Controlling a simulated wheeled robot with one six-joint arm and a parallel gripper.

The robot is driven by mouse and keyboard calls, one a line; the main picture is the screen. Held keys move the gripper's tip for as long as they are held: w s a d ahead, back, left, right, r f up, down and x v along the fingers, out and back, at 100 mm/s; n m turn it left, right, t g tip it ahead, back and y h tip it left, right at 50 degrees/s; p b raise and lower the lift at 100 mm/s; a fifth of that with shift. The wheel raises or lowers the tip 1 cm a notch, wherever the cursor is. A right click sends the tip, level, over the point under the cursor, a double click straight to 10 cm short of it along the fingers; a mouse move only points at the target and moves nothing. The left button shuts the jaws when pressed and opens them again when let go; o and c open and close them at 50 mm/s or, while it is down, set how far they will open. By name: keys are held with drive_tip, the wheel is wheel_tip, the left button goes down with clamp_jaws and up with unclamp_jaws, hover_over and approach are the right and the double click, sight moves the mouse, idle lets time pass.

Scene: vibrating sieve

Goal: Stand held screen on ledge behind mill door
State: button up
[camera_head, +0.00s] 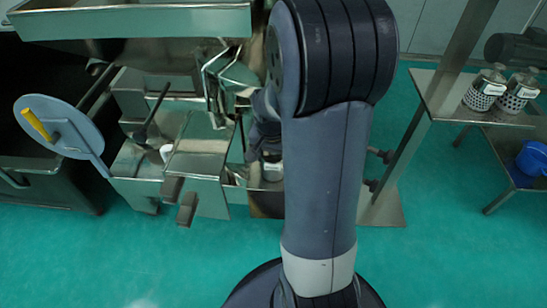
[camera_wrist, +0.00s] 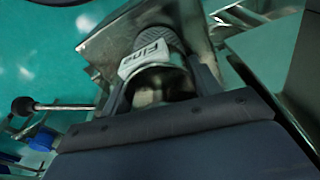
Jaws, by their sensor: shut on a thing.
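My gripper (camera_wrist: 160,78) is shut on a screen (camera_wrist: 152,52), a metal cylinder with a mesh end and a white band reading "Fine". The screen lies between the two fingers. In the wrist view a flat metal surface (camera_wrist: 97,46), possibly the ledge, shows beyond and around the screen. I cannot tell whether they touch. In the head view, my arm hides much of the gripper, and a small pale part of the screen (camera_head: 272,170) shows low beside the metal mill (camera_head: 198,160). I cannot clearly make out the mill door.
Two mesh-bottomed screens (camera_head: 485,90) (camera_head: 517,92) stand on a metal shelf (camera_head: 445,92) at right, with a blue jug (camera_head: 533,158) lower down. Metal walls crowd the gripper's right in the wrist view. The green floor in front is clear.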

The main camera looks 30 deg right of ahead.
drive_tip(key=shift+f, duration=0.15)
drive_tip(key=o, duration=1.2)
drive_tip(key=r+p, duration=0.1)
drive_tip(key=r, duration=0.3)
drive_tip(key=r+p, duration=0.1)
drive_tip(key=r, duration=0.3)
drive_tip(key=s+a+r+p, duration=0.1)
drive_tip(key=r, duration=0.3)
drive_tip(key=shift+r+p, duration=0.15)
drive_tip(key=shift+p, duration=0.2)
